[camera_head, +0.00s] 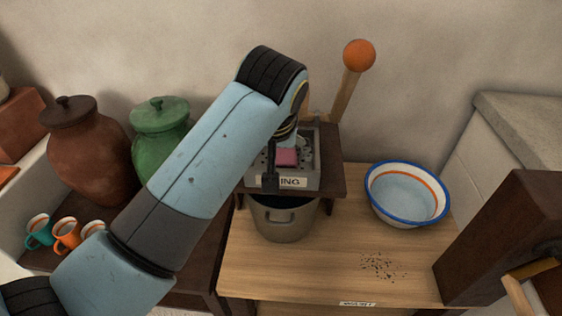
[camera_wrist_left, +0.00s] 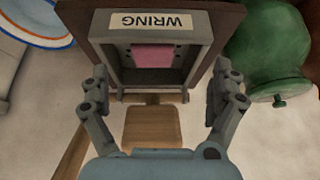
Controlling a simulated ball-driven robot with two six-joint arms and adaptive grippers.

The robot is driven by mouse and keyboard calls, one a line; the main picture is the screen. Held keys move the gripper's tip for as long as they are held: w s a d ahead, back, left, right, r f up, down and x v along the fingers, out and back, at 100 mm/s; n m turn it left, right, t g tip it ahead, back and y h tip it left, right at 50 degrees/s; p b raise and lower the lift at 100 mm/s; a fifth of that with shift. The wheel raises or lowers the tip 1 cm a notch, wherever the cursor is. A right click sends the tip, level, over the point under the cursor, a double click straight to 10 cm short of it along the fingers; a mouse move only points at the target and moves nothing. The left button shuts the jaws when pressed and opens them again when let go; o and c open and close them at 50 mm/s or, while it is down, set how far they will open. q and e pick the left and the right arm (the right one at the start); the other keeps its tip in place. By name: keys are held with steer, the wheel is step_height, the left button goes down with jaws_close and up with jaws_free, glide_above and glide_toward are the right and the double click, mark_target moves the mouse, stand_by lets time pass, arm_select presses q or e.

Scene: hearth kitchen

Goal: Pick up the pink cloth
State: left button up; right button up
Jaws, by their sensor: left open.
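The pink cloth (camera_head: 287,156) lies in a grey box-like tray (camera_head: 309,183) on a dark wooden stand; my arm hides part of the tray. In the left wrist view the cloth (camera_wrist_left: 152,56) shows as a flat pink patch inside the tray, whose label reads WRING upside down. My left gripper (camera_head: 282,150) is over the tray, mostly hidden behind its own arm. In the left wrist view its fingers (camera_wrist_left: 161,75) are spread wide, with the cloth between them in the picture and nothing gripped. My right gripper is not in view.
A steel pot (camera_head: 283,223) stands under the dark stand. A blue-rimmed basin (camera_head: 407,194) and scattered dark crumbs (camera_head: 382,266) are on the wooden table (camera_head: 300,272). An orange-knobbed lever (camera_head: 358,56) rises behind the tray. Green (camera_head: 160,128) and brown (camera_head: 88,150) jars stand left.

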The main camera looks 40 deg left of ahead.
mark_target(283, 157)
arm_select(q)
steer(key=w, duration=0.1)
steer(key=w+f, duration=0.1)
steer(key=w+f+b, duration=0.1)
steer(key=w, duration=0.1)
steer(key=shift+a+f, duration=0.15)
steer(key=shift+a, duration=0.2)
steer(key=shift+w+a+f, duration=0.2)
steer(key=shift+f, duration=0.35)
steer(key=b+x, duration=0.1)
steer(key=x, duration=0.4)
steer(key=shift+s+a, duration=0.1)
steer(key=shift+a, duration=0.05)
steer(key=shift+c, duration=0.7)
steer(key=shift+r, duration=0.1)
steer(key=c, duration=1.3)
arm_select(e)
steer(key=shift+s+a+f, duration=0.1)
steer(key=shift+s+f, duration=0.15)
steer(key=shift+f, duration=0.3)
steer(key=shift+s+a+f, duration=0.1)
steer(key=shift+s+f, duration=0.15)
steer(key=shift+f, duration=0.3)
